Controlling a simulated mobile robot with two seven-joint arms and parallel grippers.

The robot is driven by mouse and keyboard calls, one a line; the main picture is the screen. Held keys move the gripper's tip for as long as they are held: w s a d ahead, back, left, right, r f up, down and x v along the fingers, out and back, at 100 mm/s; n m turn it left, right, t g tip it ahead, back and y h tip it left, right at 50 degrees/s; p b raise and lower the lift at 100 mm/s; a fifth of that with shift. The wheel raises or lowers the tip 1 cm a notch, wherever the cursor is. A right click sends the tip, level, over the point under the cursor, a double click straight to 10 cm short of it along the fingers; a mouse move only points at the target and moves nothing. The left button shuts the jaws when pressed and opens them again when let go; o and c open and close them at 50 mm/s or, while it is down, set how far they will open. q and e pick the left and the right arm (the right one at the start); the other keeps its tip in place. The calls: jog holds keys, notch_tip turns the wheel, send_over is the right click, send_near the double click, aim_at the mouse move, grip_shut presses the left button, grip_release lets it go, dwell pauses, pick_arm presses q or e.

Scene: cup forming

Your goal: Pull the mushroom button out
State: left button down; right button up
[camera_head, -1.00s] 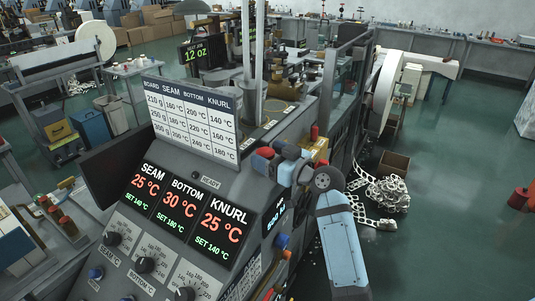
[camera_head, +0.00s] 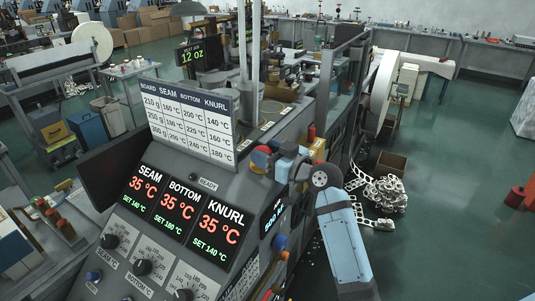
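The red mushroom button (camera_head: 259,160) is on the upper right edge of the sloped control panel (camera_head: 183,255). A blue part lies right beside it. My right gripper (camera_head: 276,163) is at the button, coming from the right on my light-blue arm. Its fingers are small and partly hidden by the wrist, so I cannot tell whether they are open or shut, or whether they touch the button. My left gripper is not in view.
Red displays (camera_head: 178,204) read 35 °C for seam, bottom and knurl. A white temperature chart (camera_head: 190,120) stands above them. Black knobs (camera_head: 143,267) sit below. Scrap strips (camera_head: 383,192) and a cardboard box (camera_head: 391,163) lie on the green floor at right.

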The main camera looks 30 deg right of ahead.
jog(key=o, duration=0.3)
jog(key=shift+w, duration=0.1)
jog(key=b+v, duration=0.3)
jog(key=v, duration=1)
jog(key=shift+s, duration=0.45)
